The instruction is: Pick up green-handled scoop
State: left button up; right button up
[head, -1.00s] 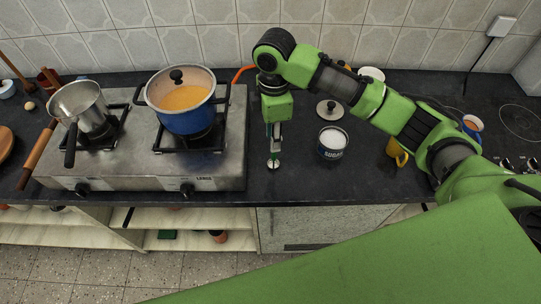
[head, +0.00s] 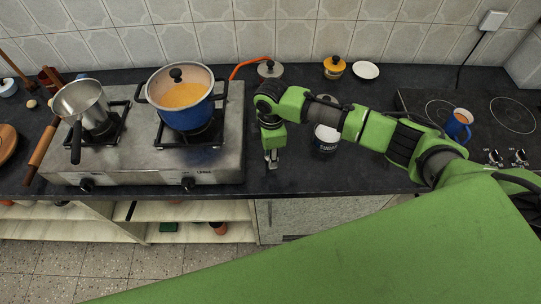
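I cannot make out the green-handled scoop clearly now; the spot where it would show is covered by my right gripper (head: 271,163). That gripper points straight down, low over the dark counter (head: 290,180), just right of the steel stove and left of the sugar tin (head: 325,147). Its fingers look close together, but they are too small to tell whether they are shut on anything. My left gripper is not in view.
The steel two-burner stove (head: 150,173) holds a blue pot (head: 187,115) of orange liquid and a steel saucepan (head: 84,105). A blue mug (head: 456,127), a yellow lidded pot (head: 334,70) and a white saucer (head: 365,70) stand right. The counter's front middle is clear.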

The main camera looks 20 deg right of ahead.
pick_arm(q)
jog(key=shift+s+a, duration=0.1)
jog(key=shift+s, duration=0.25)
pick_arm(e)
grip_shut()
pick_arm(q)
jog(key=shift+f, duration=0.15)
pick_arm(e)
jog(key=shift+r, duration=0.15)
jog(key=shift+r+b, duration=0.5)
jog(key=shift+r, duration=0.15)
jog(key=shift+w+r+b, duration=0.1)
jog(key=shift+r+b, duration=0.35)
jog(key=shift+r, duration=0.25)
pick_arm(q)
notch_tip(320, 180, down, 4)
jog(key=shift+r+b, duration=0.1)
jog(key=shift+b, duration=1)
pick_arm(e)
jog(key=s+d+r, duration=0.3)
jog(key=s+r, duration=0.2)
jog(key=s, duration=0.1)
jog(key=s+d+r, duration=0.2)
jog(key=s+r, duration=0.3)
jog(key=s, duration=0.2)
jog(key=shift+d, duration=0.4)
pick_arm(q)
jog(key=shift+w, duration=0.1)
pick_arm(e)
jog(key=shift+r, duration=0.1)
